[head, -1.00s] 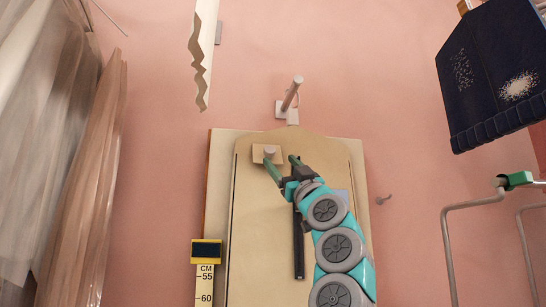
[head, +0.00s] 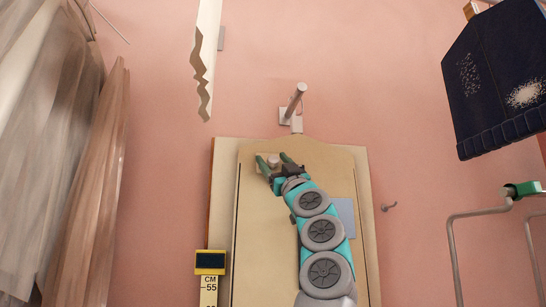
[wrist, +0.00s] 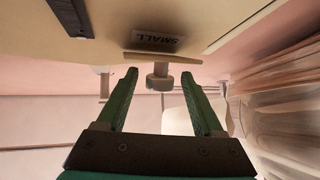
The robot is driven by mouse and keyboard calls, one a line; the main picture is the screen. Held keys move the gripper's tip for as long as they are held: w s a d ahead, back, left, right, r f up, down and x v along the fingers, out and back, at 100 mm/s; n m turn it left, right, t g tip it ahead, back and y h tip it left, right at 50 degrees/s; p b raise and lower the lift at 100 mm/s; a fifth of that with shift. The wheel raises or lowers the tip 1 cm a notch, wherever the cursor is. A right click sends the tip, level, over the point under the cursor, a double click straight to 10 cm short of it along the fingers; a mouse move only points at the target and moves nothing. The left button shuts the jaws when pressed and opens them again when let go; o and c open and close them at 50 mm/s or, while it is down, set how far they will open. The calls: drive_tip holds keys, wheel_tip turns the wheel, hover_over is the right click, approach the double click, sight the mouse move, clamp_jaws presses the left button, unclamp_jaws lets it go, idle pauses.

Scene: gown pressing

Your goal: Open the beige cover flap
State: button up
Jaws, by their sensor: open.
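The beige cover flap (head: 268,225) is a tall board with a rounded top, lying flat against its backing panel. A small knob (head: 274,160) on a beige plate sits near its top left. My gripper (head: 273,160) is open, with green fingers on either side of the knob in the head view. In the wrist view my gripper (wrist: 158,80) has the knob between and slightly beyond its fingertips, with gaps on both sides. Part of the flap is hidden behind my arm.
A grey peg (head: 297,100) sticks out of the wall above the flap. Curtains (head: 60,160) hang left, a dark blue garment (head: 495,80) and metal rail (head: 480,215) stand right. A "SMALL" label (wrist: 158,39) shows above the knob in the wrist view.

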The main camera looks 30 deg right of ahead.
drive_tip(key=shift+w+r, duration=0.15)
drive_tip(key=shift+w, duration=0.15)
clamp_jaws()
idle(0.6)
idle(0.8)
